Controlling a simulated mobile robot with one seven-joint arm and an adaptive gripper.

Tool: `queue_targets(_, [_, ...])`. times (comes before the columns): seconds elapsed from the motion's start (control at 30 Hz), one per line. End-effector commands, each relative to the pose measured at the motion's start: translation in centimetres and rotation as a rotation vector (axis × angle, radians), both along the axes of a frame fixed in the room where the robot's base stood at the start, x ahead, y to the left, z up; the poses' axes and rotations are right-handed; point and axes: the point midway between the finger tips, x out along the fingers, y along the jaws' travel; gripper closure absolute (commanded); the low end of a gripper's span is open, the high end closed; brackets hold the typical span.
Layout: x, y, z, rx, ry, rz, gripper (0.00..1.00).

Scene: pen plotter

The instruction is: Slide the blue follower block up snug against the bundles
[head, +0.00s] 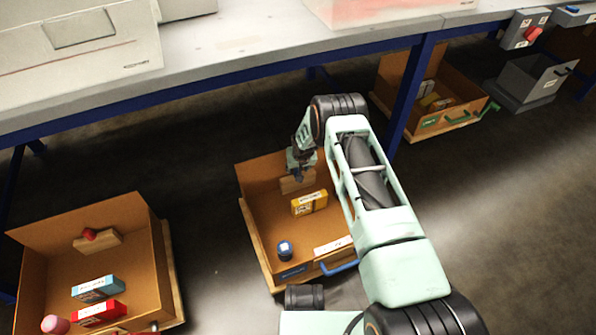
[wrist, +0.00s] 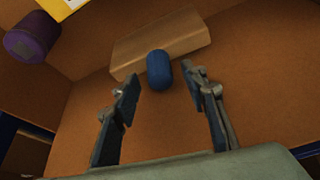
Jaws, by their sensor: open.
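The follower block is a wooden bar (head: 291,185) (wrist: 185,38) with a rounded blue knob (wrist: 159,70) on its near side. It lies on the floor of the middle brown drawer box (head: 258,170), towards the back. A yellow bundle (head: 309,203) lies in front of it with a gap between; its edge shows at the top of the wrist view (wrist: 68,3). My gripper (head: 299,175) (wrist: 163,80) is open over the back of the box. In the wrist view its fingers stand either side of the knob, apparently not touching it. In the head view my gripper partly hides the block.
A blue handle (head: 340,266) is on the box front. Another box (head: 150,215) stands left. The workbench edge (head: 200,82) runs behind.

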Motion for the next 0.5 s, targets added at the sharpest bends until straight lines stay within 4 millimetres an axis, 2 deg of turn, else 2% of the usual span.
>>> queue_targets(0.33, [0.18,0.05,-0.28,0.000,-0.001,0.000,0.60])
queue_targets(0.5, [0.17,0.05,-0.27,0.000,-0.001,0.000,0.78])
